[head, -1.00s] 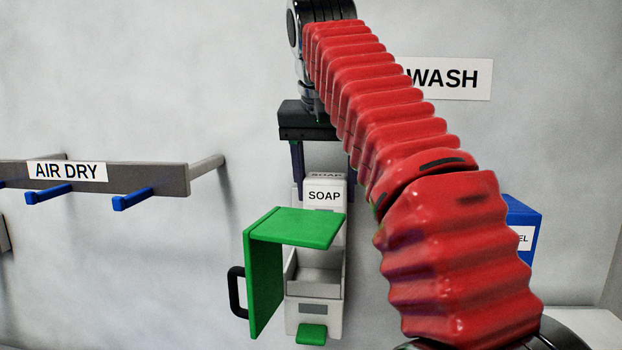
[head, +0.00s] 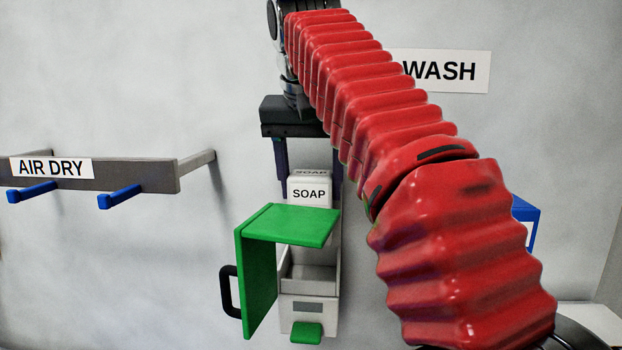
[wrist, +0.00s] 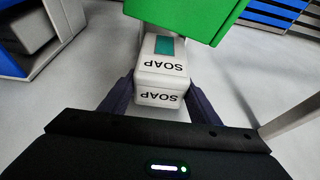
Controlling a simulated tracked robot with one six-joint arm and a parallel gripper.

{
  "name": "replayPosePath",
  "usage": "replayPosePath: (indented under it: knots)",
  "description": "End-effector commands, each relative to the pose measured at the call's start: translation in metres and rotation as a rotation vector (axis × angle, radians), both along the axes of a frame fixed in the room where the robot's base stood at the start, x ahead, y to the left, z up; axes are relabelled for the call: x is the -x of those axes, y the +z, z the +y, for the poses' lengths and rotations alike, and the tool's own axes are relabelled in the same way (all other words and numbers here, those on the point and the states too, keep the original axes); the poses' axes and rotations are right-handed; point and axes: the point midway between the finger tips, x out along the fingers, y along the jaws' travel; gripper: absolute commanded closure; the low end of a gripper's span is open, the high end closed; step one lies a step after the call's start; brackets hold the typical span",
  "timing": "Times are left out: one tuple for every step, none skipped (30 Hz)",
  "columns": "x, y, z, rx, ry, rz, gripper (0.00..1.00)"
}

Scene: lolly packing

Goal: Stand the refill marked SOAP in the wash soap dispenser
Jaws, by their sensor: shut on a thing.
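The white refill marked SOAP (head: 309,193) is upright between the fingers of my gripper (head: 308,180), which points down and is shut on it. Its lower part is hidden behind the green cover of the dispenser. The wash soap dispenser (head: 308,312) is a pale open-topped box on the wall with a green tab at its base. Its green cover (head: 288,225) with a black handle stands swung open to the left. In the wrist view, the refill (wrist: 160,85) sits between the dark fingers (wrist: 158,104), with the green cover (wrist: 185,15) just beyond it.
A grey AIR DRY rail (head: 130,178) with blue pegs is on the wall at left. A WASH sign (head: 440,71) is at upper right. A blue box (head: 525,215) is partly hidden behind my red arm. The wall between rail and dispenser is clear.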

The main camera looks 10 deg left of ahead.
Motion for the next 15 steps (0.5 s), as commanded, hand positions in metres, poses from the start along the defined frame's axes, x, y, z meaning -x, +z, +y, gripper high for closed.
replayPosePath:
  knots:
    - [0.001, -0.001, 0.000, -0.001, 0.000, -0.002, 0.91]
    - [0.001, -0.003, 0.000, -0.001, 0.000, -0.002, 0.91]
    - [0.001, -0.005, 0.000, -0.001, 0.000, -0.002, 0.91]
    - [0.001, -0.007, 0.000, -0.001, 0.001, -0.001, 0.91]
    - [0.001, -0.009, 0.000, -0.001, 0.001, -0.002, 0.91]
    - [0.001, -0.011, 0.000, -0.001, 0.001, -0.002, 0.91]
    - [0.002, -0.013, -0.001, -0.001, 0.001, -0.001, 0.91]
    - [0.002, -0.014, -0.001, -0.002, 0.002, -0.002, 0.91]
    - [0.002, -0.017, -0.001, -0.001, 0.003, -0.002, 0.91]
    - [0.002, -0.019, -0.001, -0.001, 0.003, -0.001, 0.91]
    - [0.002, -0.020, 0.000, 0.000, 0.002, -0.001, 0.91]
    - [0.001, -0.022, 0.000, -0.001, 0.003, -0.002, 0.91]
    - [0.001, -0.023, 0.000, -0.002, 0.002, -0.003, 0.91]
    - [0.001, -0.025, 0.000, -0.002, 0.002, -0.002, 0.91]
    - [0.001, -0.027, 0.000, -0.001, 0.001, -0.002, 0.91]
